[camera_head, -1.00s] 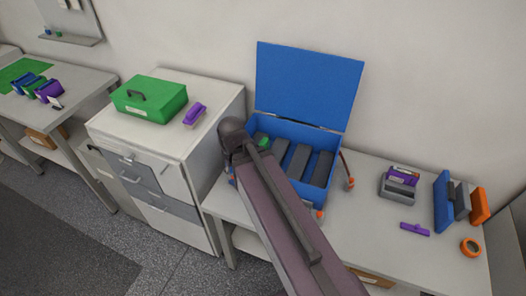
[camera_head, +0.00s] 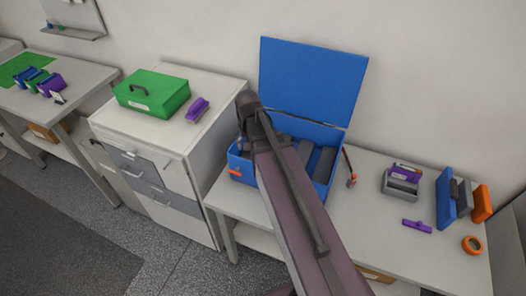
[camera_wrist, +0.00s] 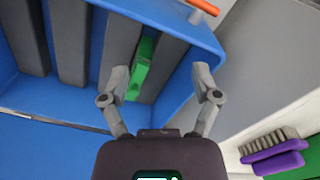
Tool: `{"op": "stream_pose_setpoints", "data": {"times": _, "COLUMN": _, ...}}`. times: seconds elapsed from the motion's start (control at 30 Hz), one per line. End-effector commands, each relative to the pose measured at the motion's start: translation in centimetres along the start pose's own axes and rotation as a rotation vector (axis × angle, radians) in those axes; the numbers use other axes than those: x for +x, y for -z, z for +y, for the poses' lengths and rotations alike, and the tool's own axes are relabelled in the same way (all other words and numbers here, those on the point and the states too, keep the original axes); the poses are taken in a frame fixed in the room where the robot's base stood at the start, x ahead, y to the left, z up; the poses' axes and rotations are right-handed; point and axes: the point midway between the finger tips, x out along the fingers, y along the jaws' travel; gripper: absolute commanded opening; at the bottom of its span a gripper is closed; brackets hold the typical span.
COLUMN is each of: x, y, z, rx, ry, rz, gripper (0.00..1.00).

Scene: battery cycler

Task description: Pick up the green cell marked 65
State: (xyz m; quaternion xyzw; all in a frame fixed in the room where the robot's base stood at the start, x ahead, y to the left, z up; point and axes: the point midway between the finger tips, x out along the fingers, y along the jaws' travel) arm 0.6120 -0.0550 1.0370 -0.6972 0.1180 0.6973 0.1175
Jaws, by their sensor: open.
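A green cell (camera_wrist: 140,68) stands in the blue box, against a dark grey bar, in the wrist view. Its marking cannot be read. The blue box (camera_head: 239,166) has its lid (camera_head: 312,82) raised and sits on the table. My gripper (camera_wrist: 158,78) is open, with its fingers spread over the box and the cell between them in the picture, nearer the left finger. No contact with the cell is visible. In the head view my arm covers the cell and part of the box.
Several dark grey bars (camera_wrist: 68,40) stand in the box. A green case (camera_head: 150,93) and a purple brush (camera_head: 197,108) lie on the cabinet to the left. A grey holder (camera_head: 401,187), a purple item (camera_head: 417,226) and orange tape (camera_head: 472,245) lie to the right.

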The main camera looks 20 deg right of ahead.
Motion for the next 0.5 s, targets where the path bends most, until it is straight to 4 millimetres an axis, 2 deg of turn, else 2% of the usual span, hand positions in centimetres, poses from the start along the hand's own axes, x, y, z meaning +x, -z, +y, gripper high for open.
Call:
{"op": "stream_pose_setpoints", "data": {"times": 0.03, "x": -0.1, "y": 2.5, "z": 0.6, "rx": 0.060, "ry": 0.000, "rz": 0.000, "gripper": 0.80}}
{"op": "stream_pose_setpoints", "data": {"times": 0.2, "x": -0.3, "y": 7.6, "z": 2.9, "rx": 0.261, "ry": 0.000, "rz": 0.000, "gripper": 0.80}}
{"op": "stream_pose_setpoints", "data": {"times": 0.33, "x": -0.4, "y": 10.3, "z": 4.4, "rx": 0.375, "ry": 0.001, "rz": 0.000, "gripper": 0.80}}
{"op": "stream_pose_setpoints", "data": {"times": 0.5, "x": -0.5, "y": 11.8, "z": 5.5, "rx": 0.450, "ry": 0.001, "rz": 0.000, "gripper": 0.80}}
